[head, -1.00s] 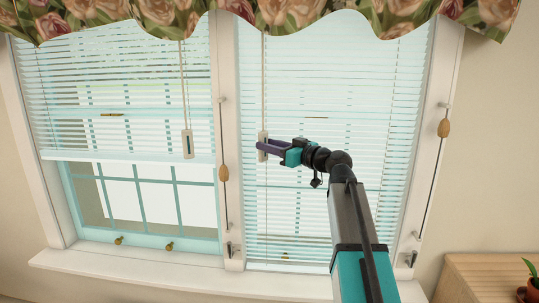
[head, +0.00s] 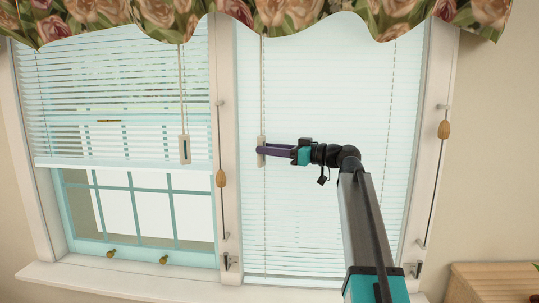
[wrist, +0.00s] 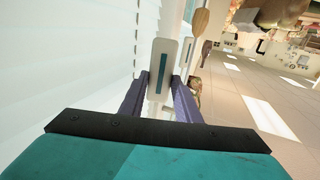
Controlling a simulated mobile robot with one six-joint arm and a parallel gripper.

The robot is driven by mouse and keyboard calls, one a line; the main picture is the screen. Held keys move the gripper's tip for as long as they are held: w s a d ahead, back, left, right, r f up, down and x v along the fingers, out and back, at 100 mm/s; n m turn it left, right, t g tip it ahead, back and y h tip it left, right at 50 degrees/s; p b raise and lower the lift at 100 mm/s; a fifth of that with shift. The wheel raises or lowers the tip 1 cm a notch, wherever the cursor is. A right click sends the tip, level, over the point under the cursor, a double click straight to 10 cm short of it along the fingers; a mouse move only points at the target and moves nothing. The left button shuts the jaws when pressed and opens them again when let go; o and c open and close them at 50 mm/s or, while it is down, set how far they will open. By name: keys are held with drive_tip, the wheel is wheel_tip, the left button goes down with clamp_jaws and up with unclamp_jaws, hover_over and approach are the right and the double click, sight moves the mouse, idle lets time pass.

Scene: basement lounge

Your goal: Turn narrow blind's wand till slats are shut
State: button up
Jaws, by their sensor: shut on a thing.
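The right-hand blind (head: 330,200) hangs to the sill, and its slats look closed, with no window frame showing through. Its thin wand (head: 263,90) hangs near the left edge and ends in a cream handle (head: 261,143). My gripper (head: 267,151) reaches in from the right and is shut on that handle. In the wrist view the pale handle (wrist: 163,60) with a dark teal slot stands between my two purple fingers (wrist: 158,100). The left-hand blind (head: 100,80) is partly raised with open slats, and its own wand handle (head: 185,149) hangs free.
A floral valance (head: 290,18) hangs across the top. A cord with a wooden knob (head: 221,178) runs down the post between the windows, and another knob (head: 443,130) is at the right. The sill (head: 130,278) is clear. A wooden cabinet (head: 490,280) stands lower right.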

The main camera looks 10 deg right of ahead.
idle(0.5)
drive_tip(key=o, duration=1)
drive_tip(key=shift+o, duration=0.2)
drive_tip(key=shift+s+a+r+m+t+h+p, duration=0.15)
drive_tip(key=shift+m+t+h+p, duration=0.25)
drive_tip(key=shift+p, duration=0.4)
drive_tip(key=shift+s+a+m+t+h+p, duration=0.15)
drive_tip(key=shift+m+t+h+p, duration=0.15)
drive_tip(key=shift+t+p, duration=0.35)
drive_tip(key=m+t+h+p, duration=0.1)
drive_tip(key=h+p, duration=0.1)
drive_tip(key=p, duration=0.2)
drive_tip(key=shift+s+m+t, duration=0.1)
drive_tip(key=shift+m+t, duration=0.15)
drive_tip(key=shift+m, duration=0.15)
drive_tip(key=m+t+h+p, duration=0.1)
drive_tip(key=h+p, duration=0.1)
drive_tip(key=p, duration=0.2)
drive_tip(key=m+h+p, duration=0.1)
drive_tip(key=p, duration=0.3)
drive_tip(key=m+t+h+p, duration=0.1)
drive_tip(key=h+p, duration=0.1)
drive_tip(key=p, duration=0.3)
drive_tip(key=shift+s+a+m+t+h, duration=0.1)
drive_tip(key=shift+a+m+t+h, duration=0.2)
drive_tip(key=shift+a+m, duration=0.1)
drive_tip(key=b+v, duration=0.3)
drive_tip(key=v, duration=0.3)
drive_tip(key=shift+f+b, duration=0.3)
drive_tip(key=shift+b, duration=0.05)
